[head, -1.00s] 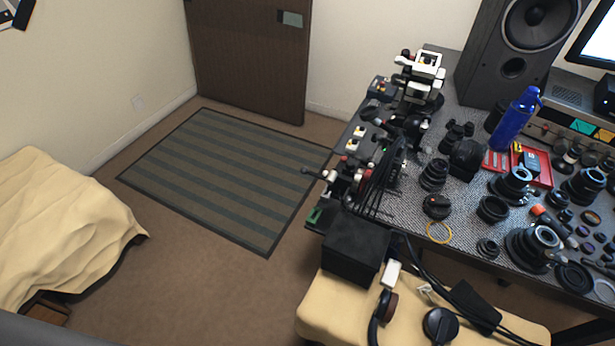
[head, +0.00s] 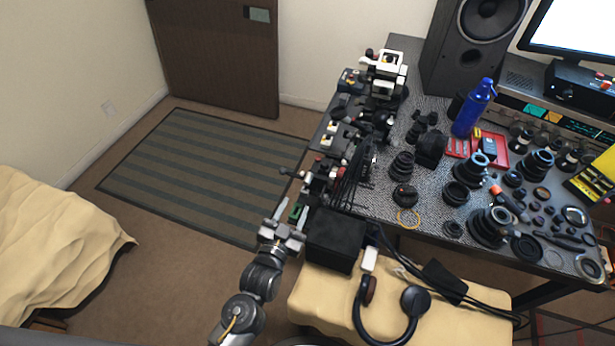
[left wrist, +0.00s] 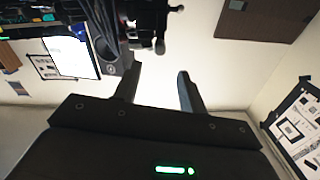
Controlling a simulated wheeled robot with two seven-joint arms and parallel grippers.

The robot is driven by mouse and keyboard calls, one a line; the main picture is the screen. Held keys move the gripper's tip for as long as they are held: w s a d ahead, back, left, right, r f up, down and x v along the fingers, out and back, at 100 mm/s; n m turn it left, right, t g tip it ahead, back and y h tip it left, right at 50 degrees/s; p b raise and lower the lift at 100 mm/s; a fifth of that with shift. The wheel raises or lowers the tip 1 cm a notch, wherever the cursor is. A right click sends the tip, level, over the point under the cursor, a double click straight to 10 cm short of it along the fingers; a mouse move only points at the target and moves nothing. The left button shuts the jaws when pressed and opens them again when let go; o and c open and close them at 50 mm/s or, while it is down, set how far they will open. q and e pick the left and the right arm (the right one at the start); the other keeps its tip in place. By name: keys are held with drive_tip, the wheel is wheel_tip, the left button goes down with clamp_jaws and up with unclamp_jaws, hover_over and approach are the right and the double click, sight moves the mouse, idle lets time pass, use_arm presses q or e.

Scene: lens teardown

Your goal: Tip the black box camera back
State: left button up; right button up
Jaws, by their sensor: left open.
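A plain black box (head: 335,238) stands at the table's near left corner, beside the beige padded seat; I cannot tell for sure that it is the black box camera. A smaller dark, rounded, boxy item (head: 431,149) stands among the lenses on the table. My left gripper (head: 292,213) points up just left of the black box, apart from it. Its two fingers are spread and empty, as the left wrist view (left wrist: 160,72) also shows. My right gripper is out of view.
The table (head: 385,205) is crowded with lenses, tools and a blue bottle (head: 474,108). Microscope-like gear (head: 385,75) lines its left edge. Headphones (head: 413,302) and cables lie on the beige seat (head: 330,300). The floor by the striped rug (head: 200,175) is clear.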

sight(306, 184)
use_arm(q)
drive_tip(key=p+x, duration=0.1)
drive_tip(key=x, duration=0.9)
drive_tip(key=shift+w+d+p, duration=0.15)
drive_tip(key=shift+w+p, duration=0.15)
drive_tip(key=shift+w, duration=0.1)
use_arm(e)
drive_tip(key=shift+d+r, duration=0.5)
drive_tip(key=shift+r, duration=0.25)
use_arm(q)
clamp_jaws()
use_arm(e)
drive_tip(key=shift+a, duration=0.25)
